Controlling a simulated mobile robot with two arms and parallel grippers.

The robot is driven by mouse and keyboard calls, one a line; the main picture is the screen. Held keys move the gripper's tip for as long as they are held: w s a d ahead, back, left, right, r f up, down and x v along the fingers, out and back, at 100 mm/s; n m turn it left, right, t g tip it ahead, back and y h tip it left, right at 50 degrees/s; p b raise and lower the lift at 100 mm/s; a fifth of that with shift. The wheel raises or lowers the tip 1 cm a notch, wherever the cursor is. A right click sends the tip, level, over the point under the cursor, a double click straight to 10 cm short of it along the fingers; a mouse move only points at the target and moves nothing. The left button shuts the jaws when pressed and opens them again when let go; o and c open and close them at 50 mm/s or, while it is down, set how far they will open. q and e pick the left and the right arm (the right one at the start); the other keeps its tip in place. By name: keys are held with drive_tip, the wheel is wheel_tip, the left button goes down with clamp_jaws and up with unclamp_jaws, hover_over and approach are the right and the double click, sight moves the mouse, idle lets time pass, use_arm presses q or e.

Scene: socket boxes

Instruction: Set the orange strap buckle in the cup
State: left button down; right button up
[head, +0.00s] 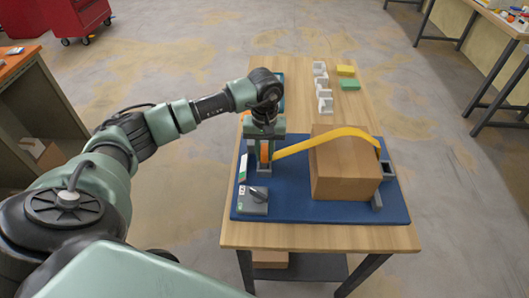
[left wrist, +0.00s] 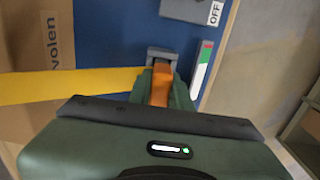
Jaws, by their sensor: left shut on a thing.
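My left gripper (head: 263,158) is shut on the orange buckle (head: 264,150), at the left end of the yellow strap (head: 335,135). The buckle also shows between the fingers in the left wrist view (left wrist: 160,84). A grey holder (left wrist: 161,53), which looks like the cup, lies right at the buckle's tip in that view. I cannot tell whether the buckle is inside it or only above it. In the head view the gripper largely hides the cup.
A blue mat (head: 300,213) on the wooden table (head: 320,237) carries these things. A grey switch box (head: 253,202) marked OFF in the wrist view stands in front of the gripper. White blocks (head: 322,88), a yellow block (head: 346,71) and a green block (head: 350,85) lie at the back.

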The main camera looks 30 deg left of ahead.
use_arm(q)
drive_tip(key=shift+f+b, duration=0.65)
drive_tip(key=shift+f, duration=0.05)
drive_tip(key=c, duration=1.2)
unclamp_jaws()
wheel_tip(320, 180, up, 8)
drive_tip(key=shift+b, duration=0.8)
drive_tip(key=shift+f, duration=0.1)
